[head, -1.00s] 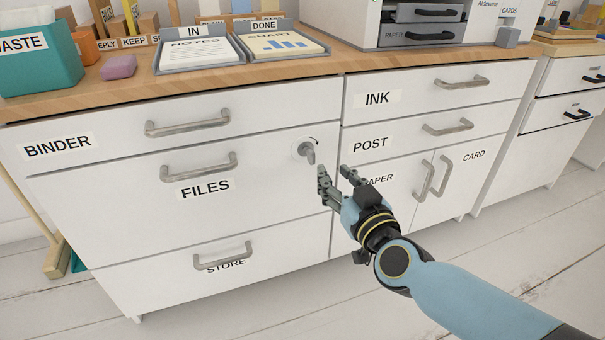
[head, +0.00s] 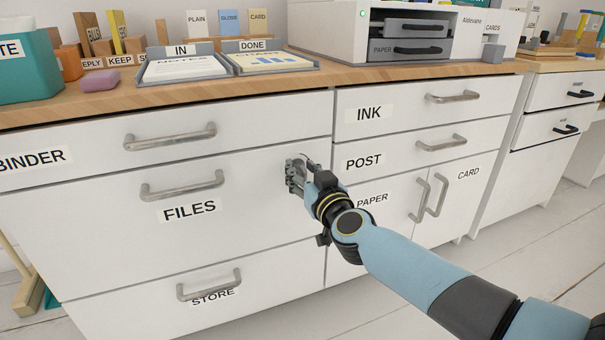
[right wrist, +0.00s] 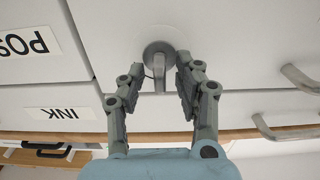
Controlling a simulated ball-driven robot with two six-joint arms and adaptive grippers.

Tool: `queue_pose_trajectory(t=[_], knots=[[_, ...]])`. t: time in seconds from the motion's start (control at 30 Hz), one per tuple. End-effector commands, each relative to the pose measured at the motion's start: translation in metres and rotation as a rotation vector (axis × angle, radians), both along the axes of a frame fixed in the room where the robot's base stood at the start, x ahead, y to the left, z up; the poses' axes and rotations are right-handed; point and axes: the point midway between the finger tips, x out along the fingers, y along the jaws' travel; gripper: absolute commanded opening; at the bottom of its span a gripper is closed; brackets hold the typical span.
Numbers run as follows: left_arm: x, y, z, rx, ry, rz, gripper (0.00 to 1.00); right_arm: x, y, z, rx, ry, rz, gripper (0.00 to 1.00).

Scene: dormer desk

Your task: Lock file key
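The grey key sits in the round lock of the white FILES drawer (head: 100,225). In the right wrist view the key (right wrist: 159,75) points out from the lock's metal disc (right wrist: 157,50). My right gripper (head: 298,174) is at the lock and hides most of the key in the head view. In the right wrist view its two fingers (right wrist: 160,88) stand on either side of the key, open, with a gap visible on the right finger's side. Whether the left finger touches the key is hard to tell. The FILES drawer looks closed. My left gripper is not in view.
The FILES handle (head: 182,187) is left of my gripper, and the BINDER drawer handle (head: 170,137) is above it. INK and POST drawers and PAPER and CARD doors are to the right, with handles sticking out. The wooden desktop (head: 300,80) overhangs above.

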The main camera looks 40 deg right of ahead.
Motion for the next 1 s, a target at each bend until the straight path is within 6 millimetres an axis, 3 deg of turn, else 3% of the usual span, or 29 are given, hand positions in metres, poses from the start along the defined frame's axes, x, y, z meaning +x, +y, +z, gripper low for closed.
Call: queue_pose_trajectory(t=[0.27,0.53,1.0], knots=[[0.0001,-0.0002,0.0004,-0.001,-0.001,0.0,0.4,0.0019,-0.0005,0.0002,0.0,0.0,0.0,0.34],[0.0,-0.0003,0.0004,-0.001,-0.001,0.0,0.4,0.0018,-0.0003,0.0001,0.0,0.0,0.0,0.0],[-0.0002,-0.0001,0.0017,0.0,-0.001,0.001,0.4,0.0016,-0.0006,0.0008,0.045,-0.011,0.0,0.0]])
